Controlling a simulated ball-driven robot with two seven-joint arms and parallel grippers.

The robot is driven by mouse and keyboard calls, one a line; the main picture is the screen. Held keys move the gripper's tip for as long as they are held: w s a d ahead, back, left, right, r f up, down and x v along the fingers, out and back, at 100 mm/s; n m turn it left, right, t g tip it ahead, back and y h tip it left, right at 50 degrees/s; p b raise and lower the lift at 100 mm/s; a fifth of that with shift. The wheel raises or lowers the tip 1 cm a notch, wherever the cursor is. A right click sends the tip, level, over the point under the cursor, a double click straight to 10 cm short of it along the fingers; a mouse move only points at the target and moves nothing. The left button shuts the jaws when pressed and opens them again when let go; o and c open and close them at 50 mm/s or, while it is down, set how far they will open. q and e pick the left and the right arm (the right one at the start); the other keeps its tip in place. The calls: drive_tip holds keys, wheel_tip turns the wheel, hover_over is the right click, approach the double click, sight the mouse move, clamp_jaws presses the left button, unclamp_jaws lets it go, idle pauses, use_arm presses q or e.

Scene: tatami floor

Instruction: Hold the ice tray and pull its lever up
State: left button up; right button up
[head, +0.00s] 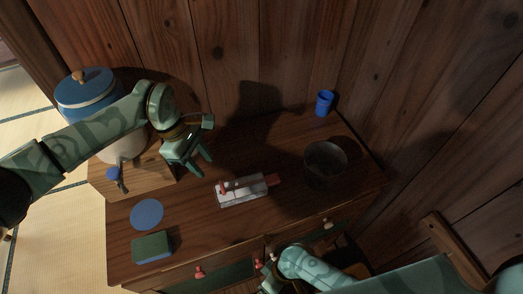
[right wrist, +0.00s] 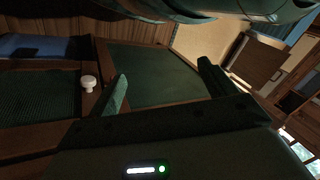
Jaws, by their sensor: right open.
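The ice tray (head: 245,194) is a pale metallic block with red parts at its left end and right end, lying on the wooden cabinet top in the head view. I cannot tell for sure which red part is the lever. My left gripper (head: 200,168) is open and empty, above the cabinet top to the upper left of the tray, apart from it. My right gripper (head: 267,268) is low at the cabinet's front, below the tray and partly hidden by its arm. The right wrist view shows its two fingers (right wrist: 163,88) spread with nothing between them.
On the cabinet top (head: 190,230) are a blue disc (head: 146,214), a green and blue block (head: 152,248), a dark round pot (head: 325,163) and a blue cup (head: 324,103). A blue-lidded dispenser (head: 86,92) stands on a wooden box at left. Drawers with knobs (head: 199,272) line the front.

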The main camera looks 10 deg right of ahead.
drive_tip(key=w+a+r+y, duration=0.2)
drive_tip(key=a+r+y, duration=0.2)
drive_tip(key=a+r, duration=0.5)
drive_tip(key=w+a+r+m+t+y, duration=0.2)
drive_tip(key=r+m+y, duration=0.1)
drive_tip(key=r+m, duration=0.3)
drive_tip(key=w+a+r+m+t+y, duration=0.2)
drive_tip(key=r+m, duration=0.1)
drive_tip(key=r, duration=0.5)
wheel_tip(320, 180, up, 11)
drive_tip(key=n+g+h, duration=0.3)
drive_tip(key=n+h, duration=1.1)
drive_tip(key=n, duration=0.7)
hover_over(258, 181)
wheel_tip(258, 181, down, 16)
drive_tip(key=shift+f, duration=0.1)
